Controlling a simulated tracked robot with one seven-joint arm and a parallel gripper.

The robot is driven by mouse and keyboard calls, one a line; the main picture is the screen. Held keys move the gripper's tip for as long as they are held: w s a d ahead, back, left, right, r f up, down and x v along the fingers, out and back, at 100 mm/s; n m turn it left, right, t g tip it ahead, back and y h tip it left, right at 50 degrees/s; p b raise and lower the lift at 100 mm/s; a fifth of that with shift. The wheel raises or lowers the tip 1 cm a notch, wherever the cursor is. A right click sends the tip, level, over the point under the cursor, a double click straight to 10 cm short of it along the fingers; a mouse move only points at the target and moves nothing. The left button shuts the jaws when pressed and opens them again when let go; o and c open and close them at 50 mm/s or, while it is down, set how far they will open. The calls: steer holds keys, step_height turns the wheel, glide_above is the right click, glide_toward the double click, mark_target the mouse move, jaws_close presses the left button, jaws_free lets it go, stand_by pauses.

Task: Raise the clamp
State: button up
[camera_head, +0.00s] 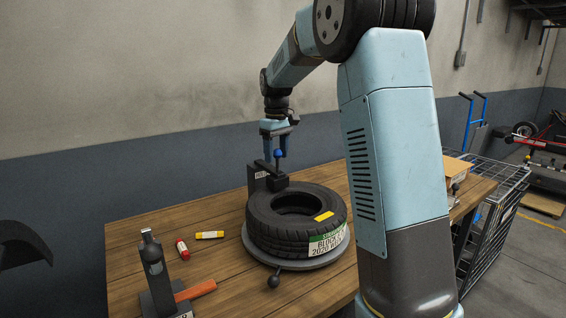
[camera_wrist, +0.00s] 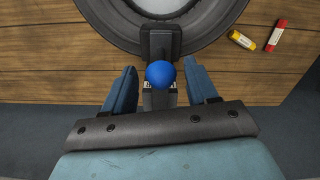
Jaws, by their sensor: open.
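The clamp (camera_head: 277,181) is a dark block on a post at the back edge of the tyre, with a blue ball knob (camera_head: 278,153) on top. The tyre (camera_head: 296,222) lies flat on a round grey turntable (camera_head: 262,256). My gripper (camera_head: 277,155) points down over the clamp, its blue fingers open on either side of the knob. In the wrist view the blue knob (camera_wrist: 160,74) sits between the two open fingers, apart from both, and the clamp arm (camera_wrist: 161,42) reaches over the tyre's edge. The clamp's lower post is partly hidden.
A small black knob (camera_head: 273,282) sticks out in front of the turntable. A wall stands behind the bench.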

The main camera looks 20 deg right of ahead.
mark_target(277, 171)
steer(key=shift+f, duration=1.8)
steer(key=shift+d, duration=0.1)
jaws_close()
